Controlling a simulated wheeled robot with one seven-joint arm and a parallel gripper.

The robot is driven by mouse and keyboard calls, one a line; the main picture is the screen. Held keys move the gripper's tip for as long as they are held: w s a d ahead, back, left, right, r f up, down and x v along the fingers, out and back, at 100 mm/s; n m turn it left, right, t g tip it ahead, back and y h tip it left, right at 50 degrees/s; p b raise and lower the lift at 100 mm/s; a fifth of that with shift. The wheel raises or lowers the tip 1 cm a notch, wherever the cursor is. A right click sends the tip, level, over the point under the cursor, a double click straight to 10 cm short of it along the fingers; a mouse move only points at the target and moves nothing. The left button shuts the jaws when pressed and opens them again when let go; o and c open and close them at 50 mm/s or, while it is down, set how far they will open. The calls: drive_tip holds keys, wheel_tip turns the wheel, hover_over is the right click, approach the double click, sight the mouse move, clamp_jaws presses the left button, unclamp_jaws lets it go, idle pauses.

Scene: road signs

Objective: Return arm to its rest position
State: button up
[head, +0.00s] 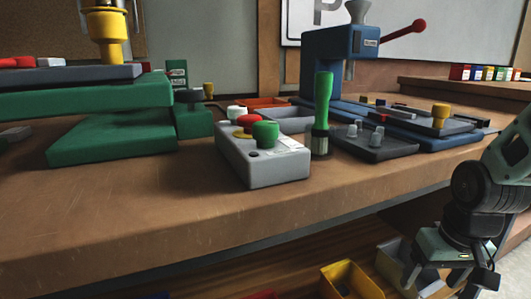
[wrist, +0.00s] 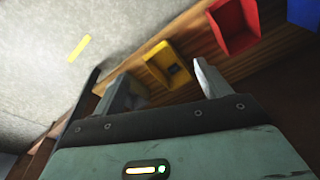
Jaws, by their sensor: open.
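My gripper (head: 447,285) hangs at the lower right of the head view, in front of the workbench and below its top, with my arm coming in from the right edge. In the wrist view my gripper (wrist: 165,88) shows two fingers spread well apart with nothing between them. It is open and empty. In the wrist view, a yellow bin (wrist: 165,58) and a red bin (wrist: 235,25) lie beyond the fingers.
The wooden workbench (head: 130,205) carries a grey button box (head: 265,165), a green-handled brush (head: 322,115), a blue press (head: 345,45) and a green machine (head: 110,140). A yellow bin (head: 350,280) sits on the shelf below. The floor at right is pale.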

drive_tip(key=s+a+r+n+g, duration=0.15)
drive_tip(key=s+a+n, duration=0.25)
drive_tip(key=s+a, duration=0.4)
drive_tip(key=s+a+r+n, duration=0.3)
drive_tip(key=s+a+n, duration=0.2)
drive_tip(key=a, duration=0.6)
wheel_tip(320, 180, up, 29)
drive_tip(key=p, duration=2.9)
drive_tip(key=shift+d+p, duration=0.2)
drive_tip(key=shift+p, duration=0.2)
